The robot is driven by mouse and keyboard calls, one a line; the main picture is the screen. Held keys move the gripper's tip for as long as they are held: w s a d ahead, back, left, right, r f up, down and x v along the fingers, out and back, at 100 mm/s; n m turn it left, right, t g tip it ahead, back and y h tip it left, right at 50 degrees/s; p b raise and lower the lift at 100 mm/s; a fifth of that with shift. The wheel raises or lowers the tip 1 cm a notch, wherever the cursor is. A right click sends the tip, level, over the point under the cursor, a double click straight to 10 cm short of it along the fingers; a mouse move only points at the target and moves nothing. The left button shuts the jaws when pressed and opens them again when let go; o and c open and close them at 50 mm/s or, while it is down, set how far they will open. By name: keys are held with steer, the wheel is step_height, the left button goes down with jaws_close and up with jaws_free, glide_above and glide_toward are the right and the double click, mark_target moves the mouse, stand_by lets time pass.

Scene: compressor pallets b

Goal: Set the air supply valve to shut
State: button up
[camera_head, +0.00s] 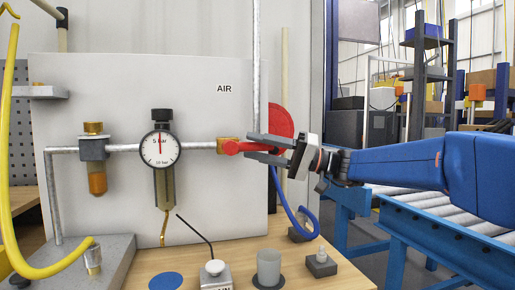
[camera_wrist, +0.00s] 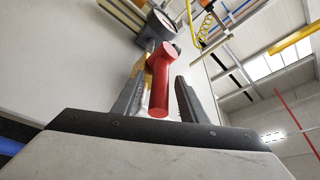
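The air supply valve has a brass body (camera_head: 222,144) on the horizontal pipe, right of the gauge. Its red handle (camera_head: 238,148) points right, lying roughly in line with the pipe. My gripper (camera_head: 252,146) comes in from the right with its fingers apart, one above and one below the handle. In the wrist view the red handle (camera_wrist: 159,85) stands between the two fingers, close to the left one, with a visible gap to the right one. The gripper looks open around the handle. The pressure gauge (camera_head: 160,148) has its red needle pointing up.
A red disc (camera_head: 283,122) shows behind my gripper. A vertical pipe (camera_head: 256,70) rises beside the valve. A blue hose (camera_head: 287,205) hangs below. The wooden bench (camera_head: 225,252) carries a grey cup (camera_head: 268,266) and small blocks. A roller conveyor (camera_head: 430,215) stands right.

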steer(key=shift+c, duration=0.4)
jaws_close()
